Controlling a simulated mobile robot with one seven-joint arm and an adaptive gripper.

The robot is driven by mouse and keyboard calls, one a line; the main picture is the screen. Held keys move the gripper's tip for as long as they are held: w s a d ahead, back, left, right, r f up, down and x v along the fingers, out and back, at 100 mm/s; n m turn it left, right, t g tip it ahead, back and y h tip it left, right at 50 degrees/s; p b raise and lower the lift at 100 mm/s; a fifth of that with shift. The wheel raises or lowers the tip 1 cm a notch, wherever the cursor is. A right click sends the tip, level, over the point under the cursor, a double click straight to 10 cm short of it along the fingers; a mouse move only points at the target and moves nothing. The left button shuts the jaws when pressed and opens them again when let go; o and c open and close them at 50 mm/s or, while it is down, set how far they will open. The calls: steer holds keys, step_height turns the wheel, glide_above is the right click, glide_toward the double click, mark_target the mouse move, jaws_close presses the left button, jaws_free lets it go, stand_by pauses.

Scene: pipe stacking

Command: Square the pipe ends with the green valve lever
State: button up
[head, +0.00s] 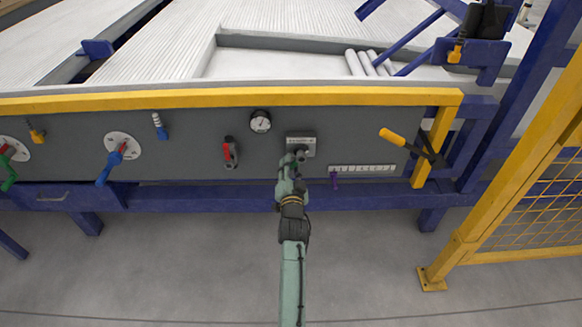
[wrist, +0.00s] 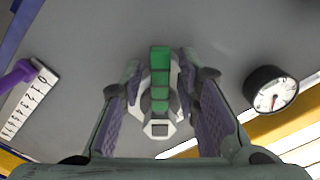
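A green valve lever (wrist: 160,65) on a pale round hub (wrist: 158,128) shows in the wrist view, standing out from the grey panel. My gripper (wrist: 159,75) is open, with one finger on each side of the lever; a gap shows on the left, and contact on the right is unclear. In the head view my gripper (head: 291,168) is at the panel in front of a light grey plate (head: 306,139), and the arm hides the lever. Loose white pipes (head: 366,62) lie at the back right, beside a large bed of parallel pipes (head: 290,18).
A round gauge (head: 260,121) and a red-handled switch (head: 230,153) are left of my gripper; a purple pointer (head: 335,178) on a scale (head: 372,169) and a yellow-handled lever (head: 393,137) are right. A yellow rail (head: 180,99) runs above the panel. A yellow fence (head: 470,225) stands right.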

jaws_close()
stand_by(0.6)
